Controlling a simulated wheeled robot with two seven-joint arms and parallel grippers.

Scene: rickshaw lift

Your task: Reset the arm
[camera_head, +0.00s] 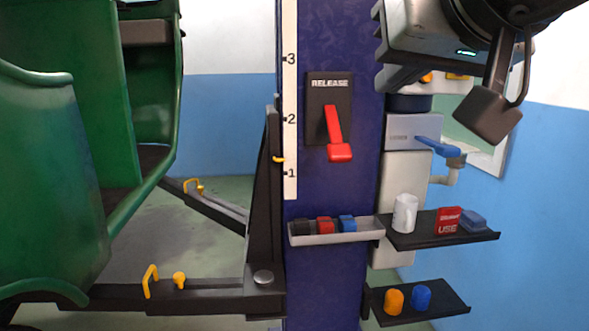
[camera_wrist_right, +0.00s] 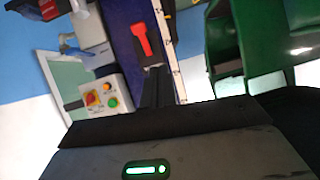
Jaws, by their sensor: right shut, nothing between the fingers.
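My right gripper (camera_head: 488,115) hangs at the upper right of the head view, dark and shut with nothing in it. It is in front of and to the right of the blue lift column (camera_head: 345,190), apart from it. The column carries a black RELEASE plate with a red lever (camera_head: 335,135), whose handle points down. The lever also shows in the right wrist view (camera_wrist_right: 145,40), which is tilted. My left gripper is not in view.
A green rickshaw body (camera_head: 60,150) stands at the left, by the black lift arms (camera_head: 200,297). A lower shelf holds orange and blue pieces (camera_head: 422,297). A button box (camera_wrist_right: 97,97) shows in the wrist view.

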